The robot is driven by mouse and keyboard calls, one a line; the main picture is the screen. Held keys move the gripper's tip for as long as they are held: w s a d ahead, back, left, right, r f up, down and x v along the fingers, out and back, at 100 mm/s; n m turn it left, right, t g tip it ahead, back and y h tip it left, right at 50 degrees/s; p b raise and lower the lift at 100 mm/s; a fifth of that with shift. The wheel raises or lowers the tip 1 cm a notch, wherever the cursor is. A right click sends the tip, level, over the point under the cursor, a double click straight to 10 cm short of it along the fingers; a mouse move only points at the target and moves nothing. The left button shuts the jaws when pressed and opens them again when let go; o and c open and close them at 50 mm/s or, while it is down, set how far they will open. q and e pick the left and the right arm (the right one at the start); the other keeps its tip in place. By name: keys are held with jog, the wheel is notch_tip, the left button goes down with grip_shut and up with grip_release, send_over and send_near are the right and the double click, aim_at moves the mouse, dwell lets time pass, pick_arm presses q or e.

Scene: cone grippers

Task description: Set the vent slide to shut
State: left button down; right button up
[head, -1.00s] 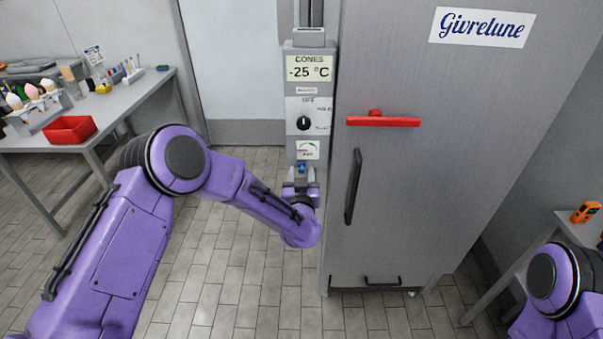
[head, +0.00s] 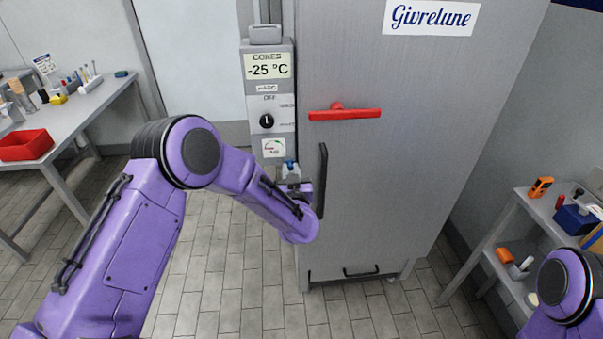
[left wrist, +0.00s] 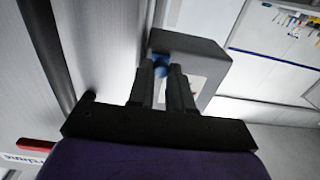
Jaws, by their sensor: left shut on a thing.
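The vent slide's blue knob (head: 290,163) is low on the grey control panel (head: 268,95), just below and right of the gauge label (head: 273,148). My left gripper (head: 291,171) is at the knob, its fingers partly hidden by my own wrist. In the left wrist view the fingers (left wrist: 162,72) are closed around the blue knob (left wrist: 160,65) at the face of the grey box (left wrist: 195,60). The slide's track and end marks are too small or hidden to read. My right arm shows at the lower right; its gripper is out of view.
The freezer cabinet (head: 400,150) stands right beside the panel, with a red lever (head: 345,114) and a black handle (head: 322,180) close to my left wrist. A bench with a red tray (head: 26,146) stands left. A shelf cart (head: 520,215) stands right.

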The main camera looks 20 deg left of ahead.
pick_arm(q)
jog(key=c, duration=1)
grip_release()
jog(key=shift+d, duration=0.2)
jog(key=shift+c, duration=0.2)
jog(key=b+v, duration=0.3)
jog(key=v, duration=0.7)
jog(key=shift+s, duration=0.25)
jog(key=shift+d, duration=0.1)
